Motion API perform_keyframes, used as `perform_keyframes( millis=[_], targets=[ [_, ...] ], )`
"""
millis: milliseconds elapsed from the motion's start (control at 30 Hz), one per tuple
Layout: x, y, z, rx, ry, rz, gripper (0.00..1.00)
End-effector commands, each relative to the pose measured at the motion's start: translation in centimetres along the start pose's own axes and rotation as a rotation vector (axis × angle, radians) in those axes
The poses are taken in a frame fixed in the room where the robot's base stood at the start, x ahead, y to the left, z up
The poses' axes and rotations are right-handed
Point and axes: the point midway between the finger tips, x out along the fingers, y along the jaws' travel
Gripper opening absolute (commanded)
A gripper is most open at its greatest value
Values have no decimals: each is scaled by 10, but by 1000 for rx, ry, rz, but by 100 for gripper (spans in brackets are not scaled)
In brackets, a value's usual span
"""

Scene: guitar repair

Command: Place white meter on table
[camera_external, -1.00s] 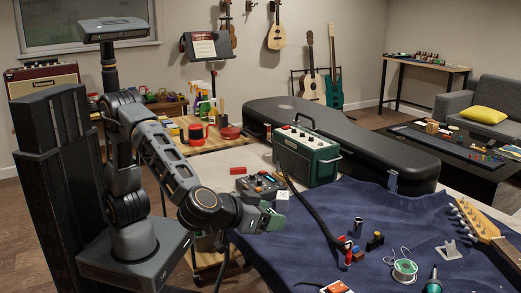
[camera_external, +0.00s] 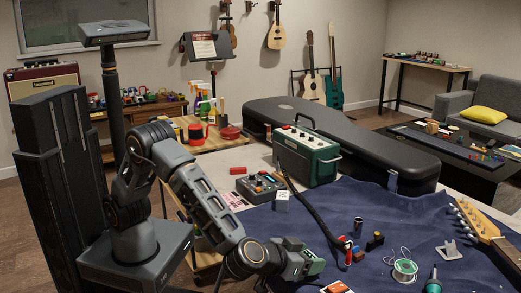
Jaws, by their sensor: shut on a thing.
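My gripper (camera_external: 306,263) is at the front middle of the external view, over the near edge of the blue cloth on the table (camera_external: 345,205). It is shut on a small pale and green thing (camera_external: 315,266), mostly hidden by the jaws. I cannot tell whether this is the white meter. A small whitish box (camera_external: 282,201) stands on the cloth behind the gripper, in front of the grey pedal, apart from the jaws. The gap between the held thing and the cloth cannot be made out.
A grey pedal (camera_external: 260,188), a green amplifier (camera_external: 307,157) and a black guitar case (camera_external: 350,146) lie farther back. A dark curved strap (camera_external: 312,211), small bottles and a solder spool (camera_external: 404,268) are right of the gripper. A guitar neck (camera_external: 485,229) lies at the right. Bare cloth shows between.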

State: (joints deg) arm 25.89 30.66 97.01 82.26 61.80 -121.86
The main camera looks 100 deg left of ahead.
Motion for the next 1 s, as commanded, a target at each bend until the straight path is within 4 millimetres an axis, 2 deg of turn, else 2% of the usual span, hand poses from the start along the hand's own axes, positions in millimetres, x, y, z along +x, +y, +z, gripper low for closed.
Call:
perform_keyframes(
  millis=[33, 67, 700, 733, 1000],
  targets=[
    [5, 0, 12, 0, 0, 0, 36],
    [5, 0, 13, 0, 0, 1, 36],
    [7, 0, 17, -1, 1, 1, 36],
    [6, 0, 16, -1, 0, 1, 63],
    [6, 0, 16, 0, 0, 1, 87]
  ],
)
